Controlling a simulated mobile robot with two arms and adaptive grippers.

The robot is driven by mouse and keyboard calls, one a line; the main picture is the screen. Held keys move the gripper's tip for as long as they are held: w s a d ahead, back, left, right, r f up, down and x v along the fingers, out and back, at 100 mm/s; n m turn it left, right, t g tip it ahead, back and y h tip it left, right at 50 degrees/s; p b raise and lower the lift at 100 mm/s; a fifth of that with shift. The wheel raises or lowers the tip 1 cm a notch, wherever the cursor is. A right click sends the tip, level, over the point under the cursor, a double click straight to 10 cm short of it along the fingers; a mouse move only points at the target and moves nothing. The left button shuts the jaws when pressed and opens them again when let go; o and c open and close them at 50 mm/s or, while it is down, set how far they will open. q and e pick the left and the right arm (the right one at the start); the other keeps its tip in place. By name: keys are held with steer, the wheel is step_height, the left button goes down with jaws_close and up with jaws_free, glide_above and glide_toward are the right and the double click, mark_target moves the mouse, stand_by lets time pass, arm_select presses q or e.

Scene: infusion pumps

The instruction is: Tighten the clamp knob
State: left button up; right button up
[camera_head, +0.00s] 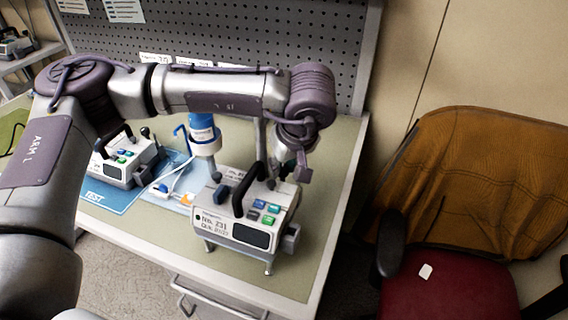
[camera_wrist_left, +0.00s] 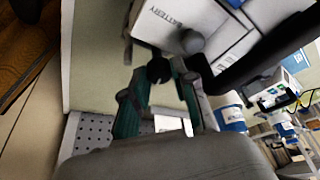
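A white infusion pump (camera_head: 229,228), labelled No. 231, stands on small legs on the bench, with a black handle and coloured buttons on top. In the left wrist view its casing (camera_wrist_left: 165,22) carries the word BATTERY. A dark round knob (camera_wrist_left: 158,69) shows beside the casing there; I cannot make it out in the head view. My left gripper (camera_head: 302,172) is behind the pump's right end, pointing down. In the wrist view its green-padded fingers (camera_wrist_left: 159,80) are apart, with the knob between their tips. I cannot tell whether they touch it. My right gripper is not in view.
Another pump (camera_head: 120,166) stands on a blue TEST mat (camera_head: 106,197) at the left. A blue and white cylinder (camera_head: 203,136) stands behind the near pump. A pegboard (camera_head: 240,38) closes the back. A chair (camera_head: 450,290) is right of the bench (camera_head: 322,240); its right front is clear.

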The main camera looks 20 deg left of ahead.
arm_select(q)
steer(key=o, duration=0.3)
steer(key=shift+o, duration=0.2)
steer(key=shift+r, duration=0.1)
steer(key=v, duration=0.7)
steer(key=shift+s+d+r, duration=0.15)
steer(key=shift+d+r, duration=0.05)
steer(key=shift+r, duration=0.15)
